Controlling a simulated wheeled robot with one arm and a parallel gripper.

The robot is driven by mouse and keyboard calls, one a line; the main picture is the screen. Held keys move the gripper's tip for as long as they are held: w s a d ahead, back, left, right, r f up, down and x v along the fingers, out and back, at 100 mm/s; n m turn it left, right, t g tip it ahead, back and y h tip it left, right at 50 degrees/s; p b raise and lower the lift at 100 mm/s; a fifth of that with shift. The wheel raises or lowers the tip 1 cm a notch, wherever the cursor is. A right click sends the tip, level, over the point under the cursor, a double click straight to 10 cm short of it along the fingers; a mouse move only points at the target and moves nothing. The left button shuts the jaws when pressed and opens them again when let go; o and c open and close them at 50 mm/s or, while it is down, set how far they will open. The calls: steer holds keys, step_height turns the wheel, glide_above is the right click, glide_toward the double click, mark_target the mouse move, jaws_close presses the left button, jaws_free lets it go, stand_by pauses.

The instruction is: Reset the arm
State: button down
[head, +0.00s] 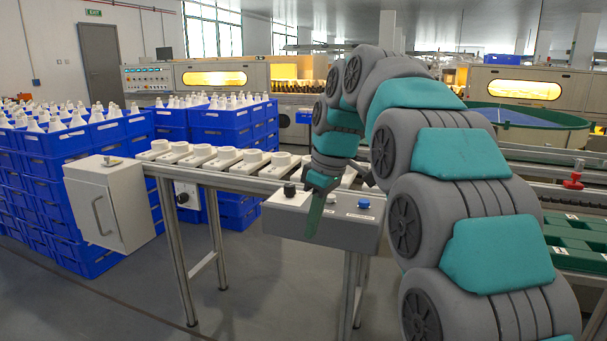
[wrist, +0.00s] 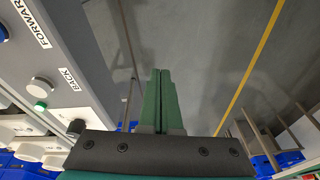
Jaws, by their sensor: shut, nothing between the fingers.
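My gripper (head: 316,210) hangs at the end of my bent arm, pointing down in front of the grey control box (head: 335,228). Its green fingers are closed together and empty. In the wrist view my gripper (wrist: 160,75) also shows shut, over bare floor, with the control box (wrist: 75,45) close on the left. The box has a blue button (head: 363,204), a black knob (head: 289,190) and a white button (wrist: 41,88). Labels FORWARD and BACK are readable in the wrist view. I see a gap between the fingers and the box's face in the wrist view.
A rail with several white sockets (head: 226,155) runs behind the box. A grey switch cabinet (head: 109,203) hangs at its left end. Blue crates of white bulbs (head: 60,160) are stacked at the left. Green trays (head: 575,240) lie at the right. The front floor is clear.

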steer(key=s+d+f+m, duration=0.4)
steer(key=s+f, duration=0.2)
steer(key=s, duration=0.6)
steer(key=s+d+f+m+g+h, duration=0.1)
steer(key=s+d+f+m, duration=0.3)
steer(key=s+f, duration=0.3)
steer(key=s+d+f+m+g+h, duration=0.1)
steer(key=s+d+f+m, duration=0.3)
steer(key=s, duration=1.3)
step_height(320, 180, down, 3)
steer(key=shift+d, duration=0.6)
